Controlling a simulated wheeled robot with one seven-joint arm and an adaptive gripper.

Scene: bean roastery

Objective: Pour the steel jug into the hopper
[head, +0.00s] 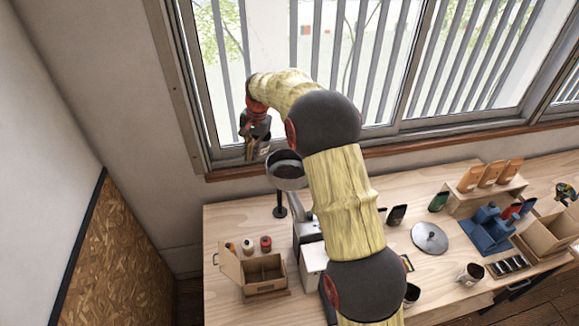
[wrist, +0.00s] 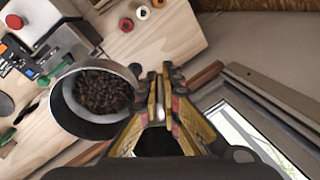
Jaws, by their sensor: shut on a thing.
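The steel jug (head: 287,178) is a round grey vessel beside my gripper (head: 255,147), in front of the window. Its open mouth shows dark beans inside. In the wrist view the jug (wrist: 62,112) sits just left of my gripper (wrist: 160,85), with brown beans filling much of its visible inside. My gripper is shut on a narrow silvery part between its fingers, which looks like the jug's handle. The jug is above the table's left end. A grey and white machine (head: 307,236) stands below it, partly behind my arm. I cannot clearly make out the hopper.
A round grey lid (head: 429,238), a blue device (head: 488,232) and a cup (head: 470,274) are to the right. The window sill (head: 230,172) runs close behind my gripper.

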